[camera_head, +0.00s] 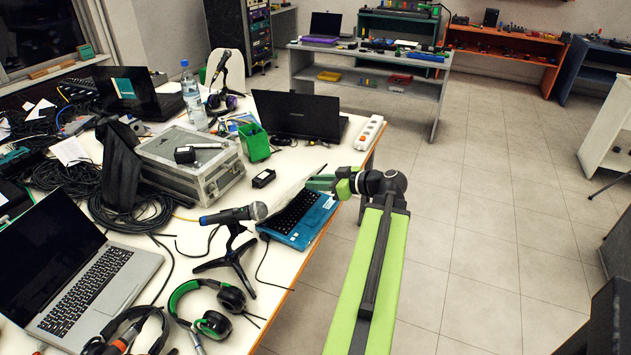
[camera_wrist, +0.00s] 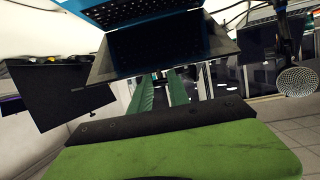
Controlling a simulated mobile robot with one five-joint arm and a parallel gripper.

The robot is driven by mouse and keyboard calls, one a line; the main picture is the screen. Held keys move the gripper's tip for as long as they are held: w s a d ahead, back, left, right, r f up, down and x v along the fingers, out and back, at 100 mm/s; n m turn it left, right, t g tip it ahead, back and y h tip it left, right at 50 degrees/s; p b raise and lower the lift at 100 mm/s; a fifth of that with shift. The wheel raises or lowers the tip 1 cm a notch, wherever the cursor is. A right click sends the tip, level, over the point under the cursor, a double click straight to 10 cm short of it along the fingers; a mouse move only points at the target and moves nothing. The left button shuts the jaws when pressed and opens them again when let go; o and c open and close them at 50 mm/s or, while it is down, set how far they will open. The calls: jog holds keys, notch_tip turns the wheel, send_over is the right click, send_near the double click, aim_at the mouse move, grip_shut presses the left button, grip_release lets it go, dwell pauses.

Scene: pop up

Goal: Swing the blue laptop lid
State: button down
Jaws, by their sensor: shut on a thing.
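The blue laptop (camera_head: 313,222) sits near the table's right edge with its dark keyboard (camera_head: 291,212) exposed. Its lid stands raised and is seen nearly edge-on in the head view. In the wrist view the blue keyboard deck (camera_wrist: 110,12) is at the top, with the lid's dark screen (camera_wrist: 160,45) below it. My gripper (camera_head: 322,183) is at the lid's free edge from the right side. In the wrist view my gripper's green fingers (camera_wrist: 162,80) meet that edge and are shut on it. The exact contact at the fingertips is partly hidden.
A microphone on a stand (camera_head: 233,215) is just left of the laptop, also seen in the wrist view (camera_wrist: 295,80). A black laptop (camera_head: 298,116) and a power strip (camera_head: 370,132) stand behind it. Headphones (camera_head: 212,322) lie in front.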

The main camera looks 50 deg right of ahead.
jog(key=s+f+b, duration=0.2)
jog(key=f+b, duration=0.1)
jog(key=s+f+b, duration=0.1)
jog(key=shift+s+d+f, duration=0.15)
jog(key=shift+s+d, duration=0.2)
dwell(0.3)
jog(key=f+b, duration=0.1)
jog(key=b, duration=0.1)
jog(key=s+f+b, duration=0.1)
jog(key=f, duration=0.1)
jog(key=s+f+b, duration=0.1)
jog(key=f+b, duration=0.1)
jog(key=shift+s+d+f+b, duration=0.15)
jog(key=shift+b, duration=0.2)
jog(key=f+b, duration=0.4)
jog(key=shift+s+f, duration=0.2)
jog(key=shift+s, duration=0.1)
jog(key=c, duration=1.2)
grip_release()
jog(key=shift+r, duration=0.25)
jog(key=shift+o, duration=0.2)
